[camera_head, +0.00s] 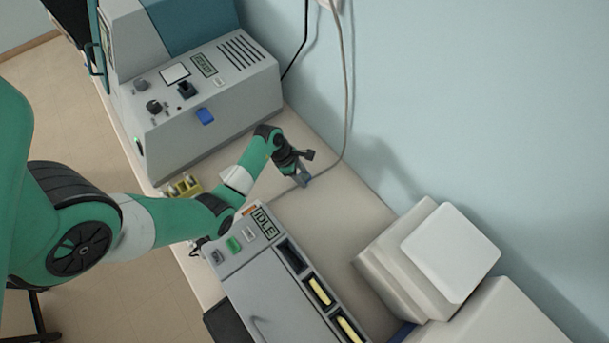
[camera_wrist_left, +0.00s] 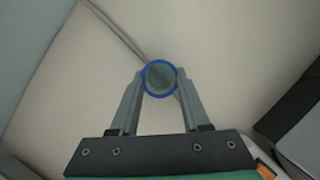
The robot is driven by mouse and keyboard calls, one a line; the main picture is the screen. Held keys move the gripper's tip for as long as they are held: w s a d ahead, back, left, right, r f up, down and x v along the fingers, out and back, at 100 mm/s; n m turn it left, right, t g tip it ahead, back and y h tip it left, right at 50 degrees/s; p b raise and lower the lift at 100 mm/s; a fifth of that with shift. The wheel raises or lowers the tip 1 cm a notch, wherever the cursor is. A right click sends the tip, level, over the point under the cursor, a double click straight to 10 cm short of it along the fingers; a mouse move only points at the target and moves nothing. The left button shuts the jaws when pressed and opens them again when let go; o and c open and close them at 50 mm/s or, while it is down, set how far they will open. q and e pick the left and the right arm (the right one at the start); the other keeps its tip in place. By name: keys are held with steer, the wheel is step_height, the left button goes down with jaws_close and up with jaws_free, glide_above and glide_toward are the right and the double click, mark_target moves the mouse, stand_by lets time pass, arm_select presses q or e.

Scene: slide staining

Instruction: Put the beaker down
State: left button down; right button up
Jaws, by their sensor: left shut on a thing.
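The beaker (camera_wrist_left: 160,78) shows in the left wrist view as a round vessel with a blue rim, seen from above, between the two fingertips. My left gripper (camera_wrist_left: 161,88) is shut on it. In the head view my left gripper (camera_head: 303,170) is over the bench behind the grey machine with the IDLE display, and the beaker (camera_head: 303,181) shows small and bluish at its fingertips. I cannot tell whether the beaker's base touches the bench. My right gripper is not in view.
The bench (camera_head: 345,205) is clear around the gripper. A large grey instrument (camera_head: 215,105) stands at the back left. The IDLE machine (camera_head: 250,275) is in front, and white boxes (camera_head: 430,260) are at the right. A cable (camera_head: 347,90) runs down the wall onto the bench.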

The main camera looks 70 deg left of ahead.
arm_select(q)
step_height(320, 180, up, 10)
steer(key=p, duration=0.2)
steer(key=shift+p, duration=0.35)
